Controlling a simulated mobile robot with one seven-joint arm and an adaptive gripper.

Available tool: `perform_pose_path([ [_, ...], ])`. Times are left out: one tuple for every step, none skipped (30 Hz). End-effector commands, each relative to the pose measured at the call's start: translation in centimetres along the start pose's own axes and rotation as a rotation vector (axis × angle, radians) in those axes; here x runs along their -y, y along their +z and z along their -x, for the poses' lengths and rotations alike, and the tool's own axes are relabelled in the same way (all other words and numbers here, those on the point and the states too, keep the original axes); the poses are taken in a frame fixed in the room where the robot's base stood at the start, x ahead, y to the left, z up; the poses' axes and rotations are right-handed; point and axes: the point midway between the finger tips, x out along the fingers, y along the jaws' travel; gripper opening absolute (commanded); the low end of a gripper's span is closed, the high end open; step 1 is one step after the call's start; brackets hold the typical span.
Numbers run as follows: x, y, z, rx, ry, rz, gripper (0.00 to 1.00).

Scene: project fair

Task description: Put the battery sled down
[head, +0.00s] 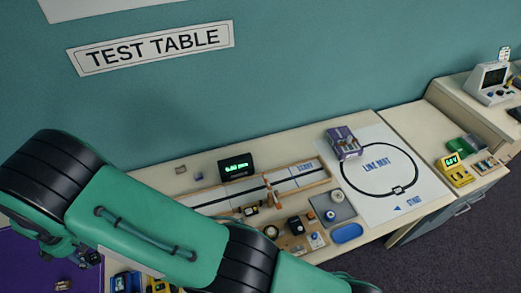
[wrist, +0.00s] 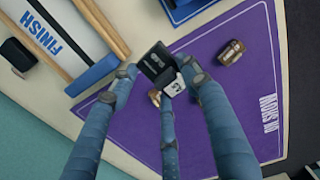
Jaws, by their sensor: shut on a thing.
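In the wrist view my gripper (wrist: 160,74) is shut on a small black block with a white marked label, which I take to be the battery sled (wrist: 154,61). The fingers are on both sides of it and one comes from below. The sled is over the purple mat (wrist: 215,125), near its edge by the blue-ended track. I cannot tell whether it touches the mat. In the head view my arm covers much of the left side, and the sled cannot be made out there.
A brass-coloured part (wrist: 231,52) lies on the mat, and another small one is partly hidden by my fingers. The wooden-railed FINISH track (wrist: 60,42) is beside the mat. A black box (wrist: 18,54) stands left. The LINE MAT (head: 375,205) is far right.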

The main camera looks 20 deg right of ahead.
Motion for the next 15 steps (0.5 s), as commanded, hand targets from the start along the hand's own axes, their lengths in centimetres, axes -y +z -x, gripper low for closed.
perform_pose_path([
  [-0.2,0.1,0.0,0.000,0.000,-0.003,0.18],
  [-0.3,0.3,0.0,0.000,0.000,-0.005,0.18],
  [-0.5,0.5,0.0,0.000,0.000,-0.009,0.18],
  [-0.7,0.7,0.0,0.000,0.000,-0.012,0.18],
  [-1.0,0.9,0.0,0.000,0.000,-0.017,0.18],
  [-1.4,1.3,0.0,0.001,0.000,-0.024,0.18],
  [-1.8,1.6,0.0,0.001,0.000,-0.030,0.18],
  [-2.2,2.0,0.0,0.001,0.000,-0.037,0.18],
  [-2.7,2.6,-0.1,0.001,0.000,-0.047,0.18],
  [-3.2,3.1,-0.1,0.002,0.000,-0.055,0.18],
  [-3.7,3.6,-0.1,0.002,0.000,-0.065,0.18],
  [-4.5,4.4,-0.1,0.003,0.000,-0.078,0.18],
  [-5.0,5.0,-0.1,0.003,-0.001,-0.089,0.18],
  [-5.6,5.7,-0.1,0.004,-0.001,-0.100,0.18],
  [-6.4,6.6,-0.2,0.004,-0.001,-0.115,0.18],
])
